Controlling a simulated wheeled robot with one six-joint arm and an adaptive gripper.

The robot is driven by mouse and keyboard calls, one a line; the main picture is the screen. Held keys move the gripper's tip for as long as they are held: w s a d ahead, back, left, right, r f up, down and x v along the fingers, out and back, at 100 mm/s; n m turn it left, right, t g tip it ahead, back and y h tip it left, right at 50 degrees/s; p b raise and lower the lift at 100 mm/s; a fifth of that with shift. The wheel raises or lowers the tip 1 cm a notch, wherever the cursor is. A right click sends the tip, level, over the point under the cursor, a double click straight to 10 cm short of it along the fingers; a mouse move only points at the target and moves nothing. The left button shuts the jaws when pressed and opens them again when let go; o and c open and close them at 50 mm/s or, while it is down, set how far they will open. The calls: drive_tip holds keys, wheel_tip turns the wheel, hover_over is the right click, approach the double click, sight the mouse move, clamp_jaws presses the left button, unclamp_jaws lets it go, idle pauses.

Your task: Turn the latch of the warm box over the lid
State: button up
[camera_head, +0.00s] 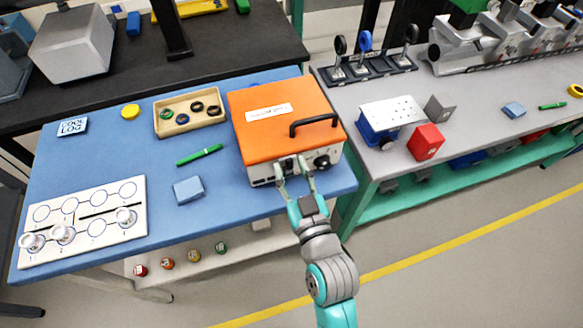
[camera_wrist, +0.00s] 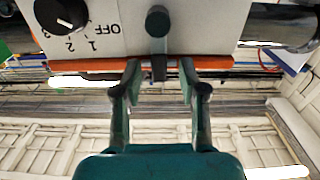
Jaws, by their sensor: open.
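The warm box (camera_head: 262,180) stands at the right end of the blue bench mat. It has a white body and an orange lid (camera_head: 262,145), which is down, with a black handle. In the wrist view the grey latch (camera_wrist: 158,45) hangs from a round pivot on the white front face, and its free end crosses the orange lid edge (camera_wrist: 95,65). My gripper (camera_head: 293,168) is at the box's front face. It is open, and in the wrist view its fingertips (camera_wrist: 160,72) are on either side of the latch's end, with gaps. In the head view my fingers partly hide the latch.
A black dial (camera_wrist: 62,12) with OFF, 1 and 2 marks sits beside the latch; it also shows in the head view (camera_head: 322,162). A blue block (camera_head: 188,190), green pen (camera_head: 199,155) and tray of rings (camera_head: 165,127) lie left of the box.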

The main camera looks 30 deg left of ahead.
drive_tip(key=v, duration=1.1)
drive_tip(key=shift+s+d, duration=0.25)
drive_tip(key=s+d+f+m+t+h, duration=0.2)
drive_tip(key=s+d+f+m+h, duration=0.15)
drive_tip(key=d, duration=0.55)
drive_tip(key=s+d+f+m+t+h, duration=0.1)
drive_tip(key=s+d+f+m+h, duration=0.3)
drive_tip(key=d, duration=0.6)
drive_tip(key=s+d+m+h, duration=0.2)
drive_tip(key=s+d+h, duration=0.4)
drive_tip(key=s+d, duration=0.3)
drive_tip(key=s, duration=0.2)
drive_tip(key=shift+s+f+m, duration=0.3)
drive_tip(key=shift+f+m, duration=0.05)
drive_tip(key=shift+f, duration=0.05)
drive_tip(key=shift+d, duration=0.1)
